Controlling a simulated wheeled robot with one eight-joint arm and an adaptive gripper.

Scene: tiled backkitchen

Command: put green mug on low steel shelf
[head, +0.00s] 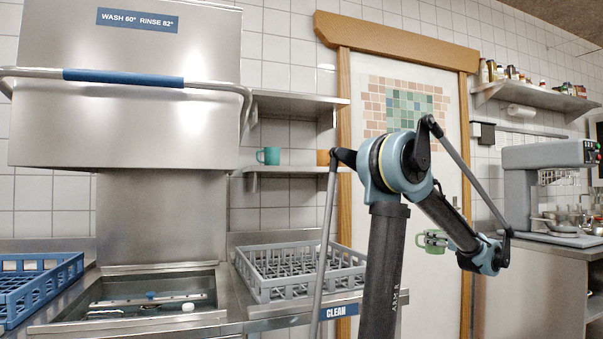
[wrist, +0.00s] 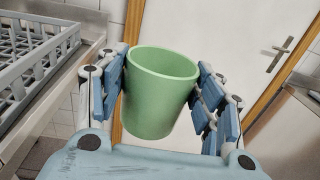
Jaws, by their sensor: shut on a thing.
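The green mug (head: 432,241) is held by my gripper (head: 440,241), in front of the white door and right of the grey rack. In the wrist view the pale green mug (wrist: 160,95) sits between the blue finger pads of my gripper (wrist: 162,80), which are shut on it. Its open rim faces up, slightly tilted in that view. The low steel shelf (head: 288,169) is on the tiled wall at left, well away from the mug. A teal mug (head: 268,155) and an orange mug (head: 323,157) stand on it; my arm partly hides its right end.
An upper steel shelf (head: 290,97) hangs above the low one. The dishwasher hood (head: 130,120) is left of both. A grey rack (head: 270,291) stands on the counter below; a blue rack (head: 75,267) is farther left. The low shelf is bare between its mugs.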

